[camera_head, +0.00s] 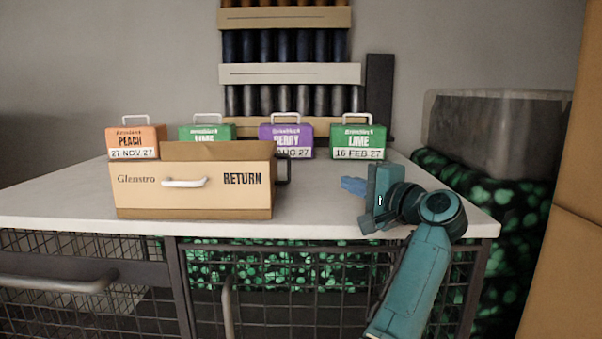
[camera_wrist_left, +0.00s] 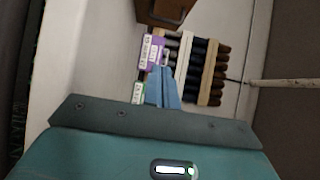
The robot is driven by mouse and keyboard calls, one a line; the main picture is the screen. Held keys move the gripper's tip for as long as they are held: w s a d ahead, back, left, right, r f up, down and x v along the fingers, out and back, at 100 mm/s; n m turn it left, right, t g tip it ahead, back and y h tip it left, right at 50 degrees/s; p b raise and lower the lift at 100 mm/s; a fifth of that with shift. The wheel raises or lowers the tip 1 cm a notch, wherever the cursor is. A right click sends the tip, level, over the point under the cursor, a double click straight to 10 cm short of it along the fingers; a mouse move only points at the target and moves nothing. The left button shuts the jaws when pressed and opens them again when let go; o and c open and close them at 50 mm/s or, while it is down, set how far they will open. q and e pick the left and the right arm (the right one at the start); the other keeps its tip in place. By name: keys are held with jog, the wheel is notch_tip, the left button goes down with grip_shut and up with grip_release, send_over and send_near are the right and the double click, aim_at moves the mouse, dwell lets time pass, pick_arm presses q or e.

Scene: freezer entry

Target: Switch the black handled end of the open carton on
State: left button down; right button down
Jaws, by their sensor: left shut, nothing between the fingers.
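The open tan carton (camera_head: 195,194), marked Glenstro and RETURN, stands on the pale tabletop. A white handle (camera_head: 184,182) is on its front, and a black handle (camera_head: 284,171) is on its right end. In the left wrist view the carton (camera_wrist_left: 160,9) shows at the top edge, partly cut off, with its dark handle (camera_wrist_left: 168,22) facing me. My left gripper (camera_head: 352,185) is over the right part of the table, to the right of the black handle and apart from it. Its blue fingers (camera_wrist_left: 162,88) are shut and empty. My right gripper is not in view.
Behind the carton stand an orange PEACH box (camera_head: 132,140), a purple box (camera_head: 286,137) and green LIME boxes (camera_head: 358,138), all with handles. A rack of dark cylinders (camera_head: 290,60) is behind the table. The tabletop between carton and gripper is clear.

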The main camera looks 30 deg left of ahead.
pick_arm(q)
jog(key=p+x, duration=0.2)
jog(key=x, duration=0.7)
jog(key=shift+a+r, duration=0.15)
jog(key=shift+a, duration=0.15)
jog(key=a, duration=0.1)
jog(key=a+p, duration=0.1)
jog(key=a, duration=0.1)
jog(key=shift+s+a, duration=0.2)
jog(key=shift+s, duration=0.15)
jog(key=shift+s+a+p, duration=0.2)
jog(key=shift+a+p, duration=0.15)
jog(key=shift+a, duration=0.05)
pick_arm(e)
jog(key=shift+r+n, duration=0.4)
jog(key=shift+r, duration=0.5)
pick_arm(q)
jog(key=shift+a, duration=0.1)
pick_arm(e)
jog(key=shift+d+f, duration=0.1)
